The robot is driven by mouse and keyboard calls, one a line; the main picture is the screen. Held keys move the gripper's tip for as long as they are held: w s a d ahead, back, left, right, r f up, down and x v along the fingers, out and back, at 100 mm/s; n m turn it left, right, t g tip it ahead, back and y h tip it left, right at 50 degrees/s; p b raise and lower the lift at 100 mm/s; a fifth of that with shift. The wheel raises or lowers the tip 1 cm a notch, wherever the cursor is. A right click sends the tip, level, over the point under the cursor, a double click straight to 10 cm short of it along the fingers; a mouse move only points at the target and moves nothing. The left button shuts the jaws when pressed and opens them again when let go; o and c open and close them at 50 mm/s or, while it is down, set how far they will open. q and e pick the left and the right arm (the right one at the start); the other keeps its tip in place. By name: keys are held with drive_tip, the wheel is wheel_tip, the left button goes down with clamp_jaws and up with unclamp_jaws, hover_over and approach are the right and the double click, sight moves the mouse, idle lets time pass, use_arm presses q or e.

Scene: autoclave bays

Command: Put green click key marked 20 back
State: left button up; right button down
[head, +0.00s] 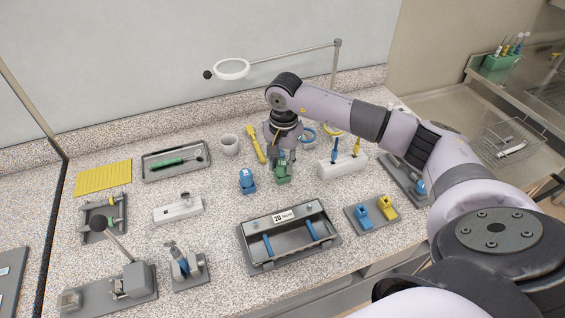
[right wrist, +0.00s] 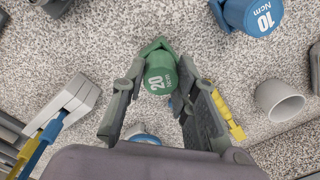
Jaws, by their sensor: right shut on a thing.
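The green click key (head: 282,173) marked 20 Ncm is between the fingers of my right gripper (head: 285,155), near the middle of the counter. In the right wrist view the green key (right wrist: 160,75) shows its "20 Ncm" end between the two fingertips (right wrist: 160,80), and the gripper is shut on it. Whether it touches the counter I cannot tell. A grey tray (head: 250,262) with a label reading 20 and two blue bars inside stands at the front, with no key in it. My left gripper is not in view.
A blue key (head: 247,181) marked 10 Ncm (right wrist: 262,16) stands just left of the green one. A white block (head: 340,169) with blue and yellow tools is close on the right. A small grey base (head: 371,213) holds blue and yellow pieces. A white cup (head: 230,145) stands behind.

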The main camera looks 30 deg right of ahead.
drive_tip(key=c, duration=1.7)
unclamp_jaws()
drive_tip(key=shift+s+f, duration=0.2)
drive_tip(key=shift+f, duration=0.25)
drive_tip(key=o, duration=0.4)
drive_tip(key=shift+w, duration=0.25)
drive_tip(key=shift+r, duration=0.1)
